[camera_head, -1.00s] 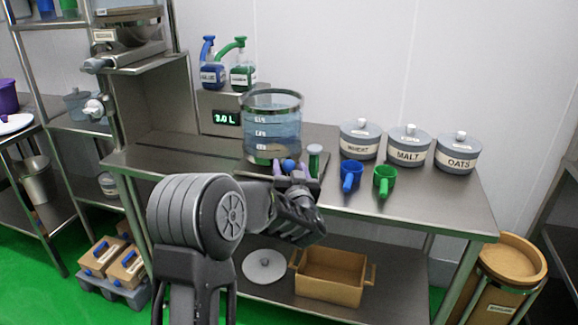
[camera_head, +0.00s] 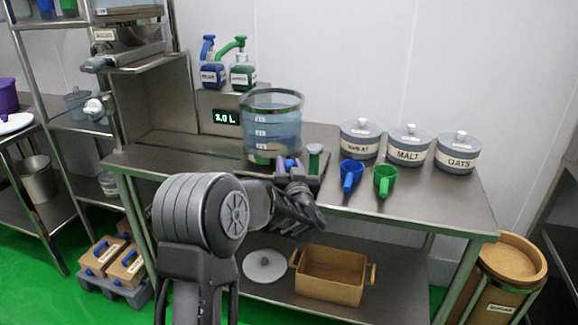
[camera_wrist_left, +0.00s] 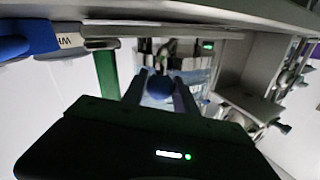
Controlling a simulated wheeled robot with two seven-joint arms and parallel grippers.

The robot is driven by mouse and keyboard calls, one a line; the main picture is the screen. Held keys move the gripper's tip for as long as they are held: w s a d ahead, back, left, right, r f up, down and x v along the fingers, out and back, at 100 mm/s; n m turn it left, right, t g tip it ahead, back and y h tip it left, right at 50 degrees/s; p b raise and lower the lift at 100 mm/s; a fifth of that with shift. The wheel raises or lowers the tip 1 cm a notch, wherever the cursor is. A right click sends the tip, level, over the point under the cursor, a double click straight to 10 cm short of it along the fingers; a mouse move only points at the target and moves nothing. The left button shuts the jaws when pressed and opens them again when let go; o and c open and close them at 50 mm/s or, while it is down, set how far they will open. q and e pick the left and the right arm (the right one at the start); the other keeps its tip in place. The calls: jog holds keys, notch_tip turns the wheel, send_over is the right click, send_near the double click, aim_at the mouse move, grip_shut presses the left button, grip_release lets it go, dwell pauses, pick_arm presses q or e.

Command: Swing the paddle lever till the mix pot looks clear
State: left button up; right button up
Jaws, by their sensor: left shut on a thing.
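The mix pot (camera_head: 272,122) is a clear cylinder with a dark rim and white level marks, standing on the steel table. Its contents look bluish and see-through, with a darker, brownish-green layer low down. The paddle lever's blue knob (camera_head: 289,163) is at the pot's front foot; most of the lever is hidden. My left gripper (camera_head: 290,166) is shut on this knob. The left wrist view shows the blue knob (camera_wrist_left: 160,87) between the two fingers, with the pot behind it. My right gripper is out of view.
Blue (camera_head: 351,172) and green (camera_head: 385,178) scoops lie further right, before lidded wheat (camera_head: 359,140), malt (camera_head: 408,146) and oats (camera_head: 456,153) pots. The table's right front is clear.

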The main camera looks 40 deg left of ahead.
pick_arm(q)
grip_shut()
dwell(0.6)
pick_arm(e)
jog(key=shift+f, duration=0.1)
